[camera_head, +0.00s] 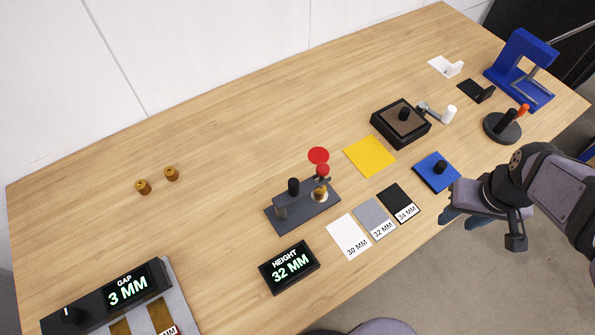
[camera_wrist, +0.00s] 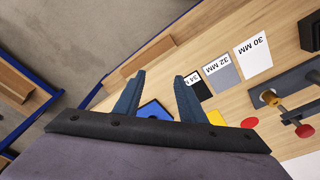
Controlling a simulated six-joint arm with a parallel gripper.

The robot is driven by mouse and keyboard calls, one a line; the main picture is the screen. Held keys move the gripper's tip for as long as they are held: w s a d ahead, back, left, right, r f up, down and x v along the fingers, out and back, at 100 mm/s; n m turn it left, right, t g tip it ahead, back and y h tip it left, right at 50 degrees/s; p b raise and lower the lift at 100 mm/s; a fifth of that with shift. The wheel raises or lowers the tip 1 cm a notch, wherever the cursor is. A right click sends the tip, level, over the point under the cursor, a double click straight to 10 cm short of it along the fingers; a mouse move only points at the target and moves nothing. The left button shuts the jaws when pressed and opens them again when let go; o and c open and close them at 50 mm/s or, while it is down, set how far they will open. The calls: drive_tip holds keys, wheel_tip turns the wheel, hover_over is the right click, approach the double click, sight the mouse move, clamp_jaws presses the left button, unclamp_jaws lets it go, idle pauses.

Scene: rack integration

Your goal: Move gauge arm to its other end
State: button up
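The height gauge has a dark grey base (camera_head: 290,215) near the middle of the table in the head view.
A height display (camera_head: 289,267) reads 32 MM. Cards marked 30, 32 and 34 MM (camera_head: 399,202) lie right of the gauge. A blue block (camera_head: 437,171), a yellow square (camera_head: 370,156) and a red disc (camera_head: 318,155) are nearby. The table's back left is mostly free.

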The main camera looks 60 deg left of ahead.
drive_tip(key=s+a+r+n+g, duration=0.1)
drive_tip(key=s+a+r+n, duration=0.2)
drive_tip(key=a, duration=0.5)
drive_tip(key=s+a+r+n, duration=0.1)
drive_tip(key=s+a+n, duration=0.2)
drive_tip(key=s+a, duration=0.3)
wheel_tip(320, 180, up, 4)
drive_tip(key=n+h, duration=0.1)
drive_tip(key=n, duration=0.5)
hover_over(294, 182)
drive_tip(key=shift+r, duration=0.15)
drive_tip(key=shift+f+p, duration=0.9)
drive_tip(key=shift+f, duration=2.8)
clamp_jaws()
